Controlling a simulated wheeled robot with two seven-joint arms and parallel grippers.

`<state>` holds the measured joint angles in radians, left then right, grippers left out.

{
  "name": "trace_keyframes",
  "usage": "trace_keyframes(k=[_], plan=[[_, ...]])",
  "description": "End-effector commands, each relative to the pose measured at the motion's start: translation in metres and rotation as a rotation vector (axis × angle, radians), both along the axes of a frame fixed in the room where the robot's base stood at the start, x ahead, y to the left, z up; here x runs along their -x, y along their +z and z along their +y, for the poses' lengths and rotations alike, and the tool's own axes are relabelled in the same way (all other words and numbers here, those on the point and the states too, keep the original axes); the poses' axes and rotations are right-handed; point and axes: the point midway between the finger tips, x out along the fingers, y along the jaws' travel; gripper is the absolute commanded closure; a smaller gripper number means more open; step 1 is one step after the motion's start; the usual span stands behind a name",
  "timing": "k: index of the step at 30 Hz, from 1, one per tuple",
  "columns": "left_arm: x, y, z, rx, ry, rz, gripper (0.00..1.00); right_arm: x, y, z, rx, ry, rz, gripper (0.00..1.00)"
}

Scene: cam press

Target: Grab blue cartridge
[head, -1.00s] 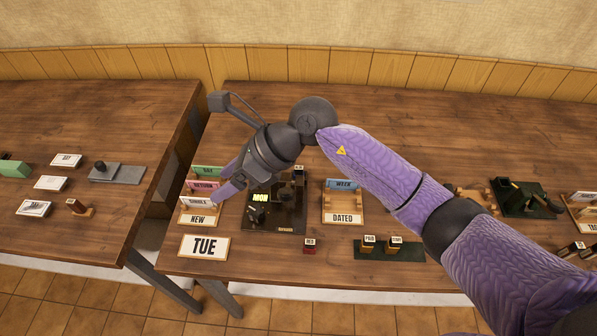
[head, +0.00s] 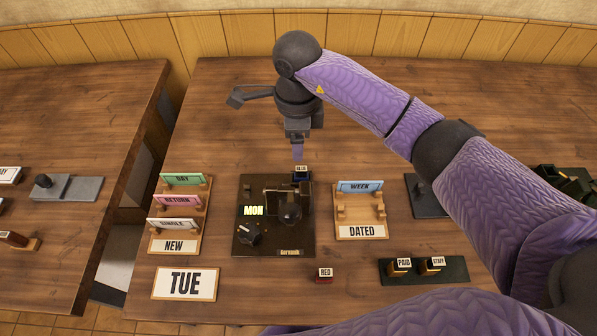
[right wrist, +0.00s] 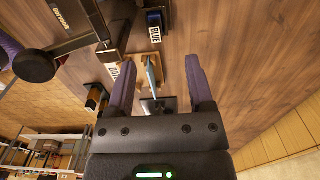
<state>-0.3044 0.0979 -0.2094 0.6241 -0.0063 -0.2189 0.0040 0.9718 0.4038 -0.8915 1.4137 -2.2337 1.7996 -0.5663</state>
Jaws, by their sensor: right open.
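The blue cartridge (head: 301,174) is a small dark block with a "BLUE" label, at the back edge of the press (head: 270,240). In the right wrist view the blue cartridge (right wrist: 154,20) shows near the top, beyond the fingertips. My right gripper (head: 298,154) points down just behind the cartridge in the head view. In the right wrist view its two purple fingers (right wrist: 161,62) are spread, with nothing held between them. The cartridge is outside the jaws. My left gripper is not in view.
A red cartridge (head: 324,275) lies in front of the press. A "TUE" sign (head: 185,284) and a stamp tray (head: 455,271) are nearer the front. The table behind is clear.

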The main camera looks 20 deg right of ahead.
Motion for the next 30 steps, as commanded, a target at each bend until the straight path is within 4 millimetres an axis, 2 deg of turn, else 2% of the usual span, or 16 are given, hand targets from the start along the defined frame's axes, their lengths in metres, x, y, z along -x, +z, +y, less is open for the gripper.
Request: trace_keyframes(k=[6, 12, 20, 27, 30], plan=[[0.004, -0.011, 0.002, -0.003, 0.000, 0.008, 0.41, 0.004, -0.049, -0.001, -0.002, 0.000, 0.007, 0.32], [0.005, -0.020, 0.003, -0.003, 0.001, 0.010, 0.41, 0.007, -0.086, -0.005, -0.003, 0.001, 0.004, 0.32], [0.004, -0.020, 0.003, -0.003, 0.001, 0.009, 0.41, 0.006, -0.088, -0.005, -0.002, 0.001, -0.001, 0.32], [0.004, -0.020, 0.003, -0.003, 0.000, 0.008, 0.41, 0.006, -0.088, -0.005, -0.002, 0.001, 0.000, 0.83], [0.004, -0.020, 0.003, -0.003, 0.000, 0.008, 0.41, 0.006, -0.088, -0.005, -0.002, 0.001, 0.000, 1.00]])
